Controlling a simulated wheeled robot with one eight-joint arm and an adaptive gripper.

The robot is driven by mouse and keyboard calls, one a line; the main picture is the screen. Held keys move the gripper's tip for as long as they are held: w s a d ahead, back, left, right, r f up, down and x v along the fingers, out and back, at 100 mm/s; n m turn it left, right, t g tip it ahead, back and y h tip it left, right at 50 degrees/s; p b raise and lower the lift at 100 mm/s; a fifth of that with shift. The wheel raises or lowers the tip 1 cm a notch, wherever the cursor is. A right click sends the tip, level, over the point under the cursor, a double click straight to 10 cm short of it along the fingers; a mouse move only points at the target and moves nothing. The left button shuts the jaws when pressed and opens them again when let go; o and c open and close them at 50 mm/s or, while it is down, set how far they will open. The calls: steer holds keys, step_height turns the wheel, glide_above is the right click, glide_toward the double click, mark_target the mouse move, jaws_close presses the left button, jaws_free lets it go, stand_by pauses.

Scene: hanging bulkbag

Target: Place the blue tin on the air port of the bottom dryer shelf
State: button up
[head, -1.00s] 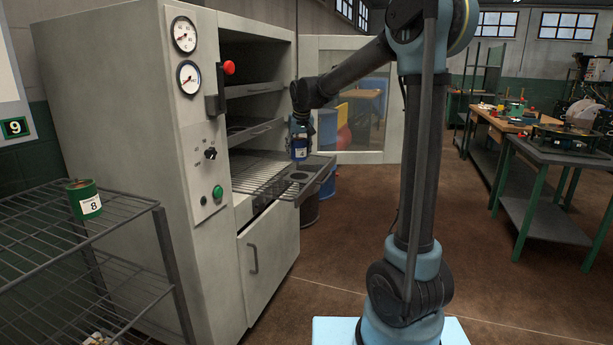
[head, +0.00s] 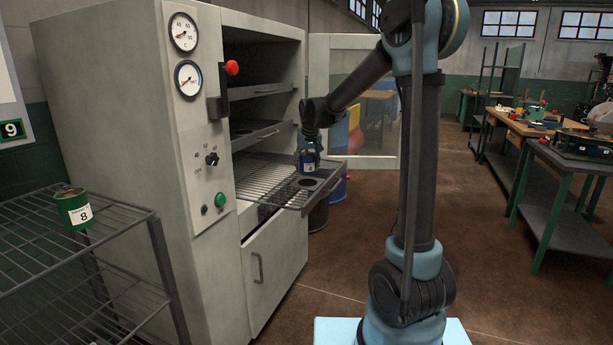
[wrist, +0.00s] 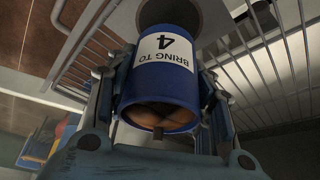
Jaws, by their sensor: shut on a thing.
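The blue tin (head: 308,166) has a white label reading "BRING TO 4", which shows upside down in the wrist view (wrist: 168,62). My gripper (head: 310,154) is shut on the tin from above, with a finger on each side in the wrist view (wrist: 165,95). The bottom dryer shelf (head: 262,178) is a wire rack pulled out of the cabinet. The port also shows past the tin in the wrist view (wrist: 205,18). I cannot tell whether the tin touches the shelf.
The dryer cabinet (head: 190,270) has two higher shelves inside, and its windowed door (head: 345,140) stands open behind my arm. A green tin (head: 74,210) marked 8 stands on a wire rack (head: 60,255) at the left. Workbenches stand at the right, with open floor between.

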mark_target(307, 172)
steer(key=shift+f, duration=1.95)
steer(key=shift+f, duration=0.1)
steer(key=o, duration=1.1)
steer(key=shift+o, duration=0.2)
